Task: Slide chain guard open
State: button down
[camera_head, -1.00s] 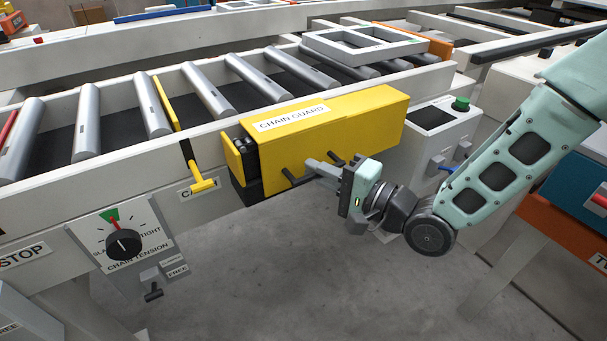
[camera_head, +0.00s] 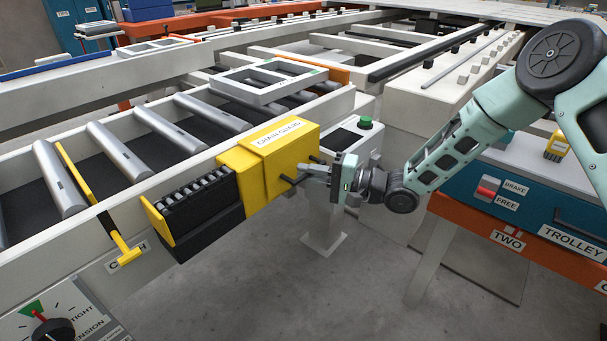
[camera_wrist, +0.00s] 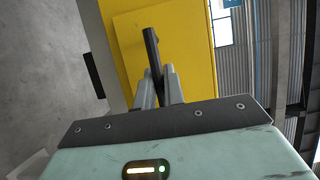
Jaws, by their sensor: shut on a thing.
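The yellow chain guard (camera_head: 268,163) sits on the side of the roller conveyor. It stands well to the right, and the dark chain (camera_head: 193,197) to its left is uncovered. A yellow end plate (camera_head: 158,220) stands at the chain's left end. My gripper (camera_head: 306,176) is at the guard's right front and is shut on its dark handle (camera_head: 289,180). In the wrist view, the fingers (camera_wrist: 160,88) close around the dark handle bar (camera_wrist: 151,50) in front of the yellow face.
A control box with a green button (camera_head: 365,122) stands just right of the guard. The orange and blue trolley (camera_head: 515,243) is at the right. Open floor lies below.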

jog(key=shift+w+d, duration=0.3)
jog(key=c, duration=1.5)
grip_release()
jog(key=shift+s, duration=0.1)
jog(key=p+v, duration=0.1)
jog(key=v, duration=1.1)
jog(key=shift+p, duration=0.35)
